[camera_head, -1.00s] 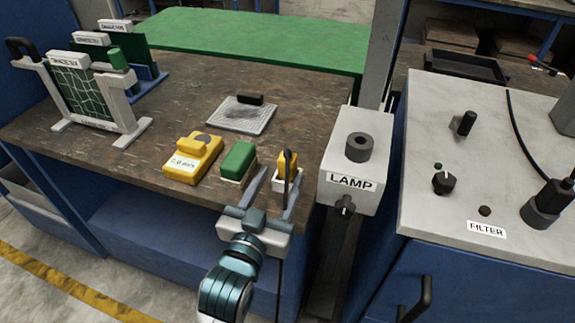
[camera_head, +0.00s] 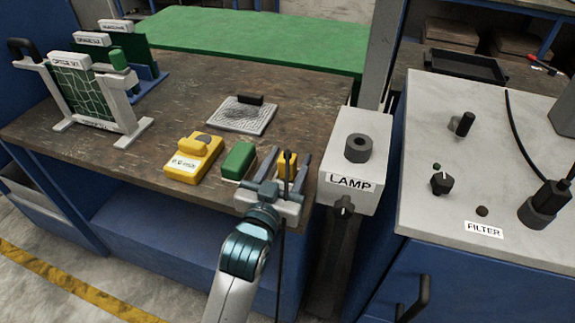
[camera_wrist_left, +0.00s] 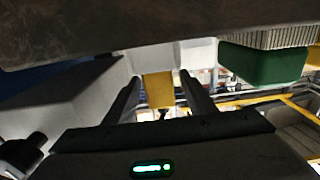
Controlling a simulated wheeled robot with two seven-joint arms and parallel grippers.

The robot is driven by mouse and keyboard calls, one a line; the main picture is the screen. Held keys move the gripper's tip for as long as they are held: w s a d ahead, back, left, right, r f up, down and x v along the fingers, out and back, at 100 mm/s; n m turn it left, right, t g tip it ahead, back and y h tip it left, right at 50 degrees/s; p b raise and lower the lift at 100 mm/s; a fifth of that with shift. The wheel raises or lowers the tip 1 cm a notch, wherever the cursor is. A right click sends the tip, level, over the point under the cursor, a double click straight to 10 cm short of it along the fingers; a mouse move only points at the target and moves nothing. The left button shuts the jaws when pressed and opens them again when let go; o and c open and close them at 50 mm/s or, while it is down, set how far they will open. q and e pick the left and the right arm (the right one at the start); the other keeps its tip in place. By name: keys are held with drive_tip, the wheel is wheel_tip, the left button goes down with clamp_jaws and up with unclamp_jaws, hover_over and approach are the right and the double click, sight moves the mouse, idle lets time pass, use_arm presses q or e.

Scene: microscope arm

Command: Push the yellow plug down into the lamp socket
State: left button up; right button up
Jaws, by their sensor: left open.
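The yellow plug (camera_head: 281,165) stands near the front right edge of the brown bench, with a black cable at its top. It also shows between the fingers in the left wrist view (camera_wrist_left: 158,89). My left gripper (camera_head: 286,158) is open, with one finger on each side of the plug; I cannot tell whether either touches it. The lamp socket (camera_head: 358,148) is a dark ring on top of the grey box labelled LAMP (camera_head: 354,180), right of the plug. Nothing is seated in the socket. My right gripper is not in view.
A green block (camera_head: 239,160) and a yellow meter (camera_head: 190,160) stand left of the plug. A grey plate (camera_head: 240,118) with a black handle lies behind. Framed panels (camera_head: 75,90) stand at the far left. The grey FILTER cabinet (camera_head: 450,200) is at the right.

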use_arm(q)
drive_tip(key=x, duration=0.3)
drive_tip(key=shift+w, duration=0.1)
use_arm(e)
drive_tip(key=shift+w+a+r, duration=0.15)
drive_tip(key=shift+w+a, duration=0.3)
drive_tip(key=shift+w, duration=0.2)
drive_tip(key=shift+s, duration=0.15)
use_arm(q)
drive_tip(key=c, duration=1.2)
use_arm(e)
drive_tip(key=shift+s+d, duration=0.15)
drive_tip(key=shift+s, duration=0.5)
